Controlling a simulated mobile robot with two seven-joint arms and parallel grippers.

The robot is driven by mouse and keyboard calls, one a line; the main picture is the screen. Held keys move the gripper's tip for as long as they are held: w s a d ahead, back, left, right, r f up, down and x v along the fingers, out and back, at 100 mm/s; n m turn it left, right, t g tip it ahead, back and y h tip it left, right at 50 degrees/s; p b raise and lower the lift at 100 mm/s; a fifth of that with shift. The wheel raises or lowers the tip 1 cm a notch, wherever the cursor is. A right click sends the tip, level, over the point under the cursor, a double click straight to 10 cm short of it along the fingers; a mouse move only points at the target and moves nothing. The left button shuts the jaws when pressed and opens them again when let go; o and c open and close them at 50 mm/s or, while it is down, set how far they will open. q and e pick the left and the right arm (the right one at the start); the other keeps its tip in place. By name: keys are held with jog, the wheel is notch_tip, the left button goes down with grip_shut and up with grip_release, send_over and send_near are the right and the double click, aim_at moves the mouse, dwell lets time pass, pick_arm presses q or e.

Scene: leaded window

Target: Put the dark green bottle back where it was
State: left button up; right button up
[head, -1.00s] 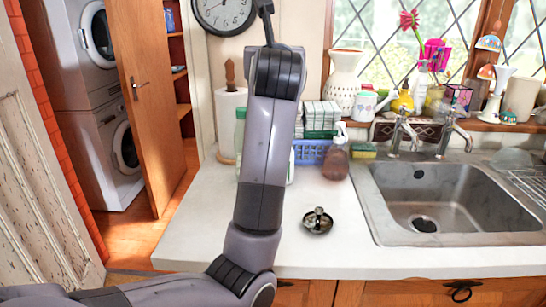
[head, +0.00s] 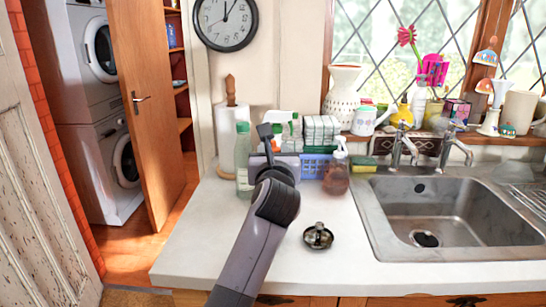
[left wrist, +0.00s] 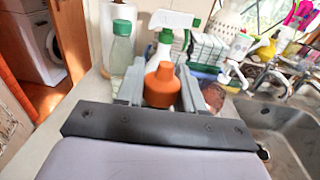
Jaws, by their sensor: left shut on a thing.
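My left gripper (left wrist: 160,76) is shut on a bottle with an orange cap (left wrist: 160,92), seen from above in the left wrist view. The fingers and palm hide the bottle's body, so its colour and whether its base touches the counter cannot be told. In the head view my left arm reaches over the counter (head: 200,235), and the gripper is just in front of the blue basket (head: 316,167). No dark green bottle shows plainly. My right gripper is not in view.
A clear bottle with a green cap (head: 243,165) stands left of the gripper. A white and green spray bottle (left wrist: 165,35) is behind it. A brown soap dispenser (head: 336,178) stands to the right, near the sink (head: 440,205). A small metal dish (head: 318,236) lies in front.

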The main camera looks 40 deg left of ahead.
pick_arm(q)
jog(key=shift+f, duration=0.45)
jog(key=o, duration=0.8)
jog(key=shift+f, duration=0.2)
jog(key=shift+c, duration=0.2)
jog(key=o, duration=0.4)
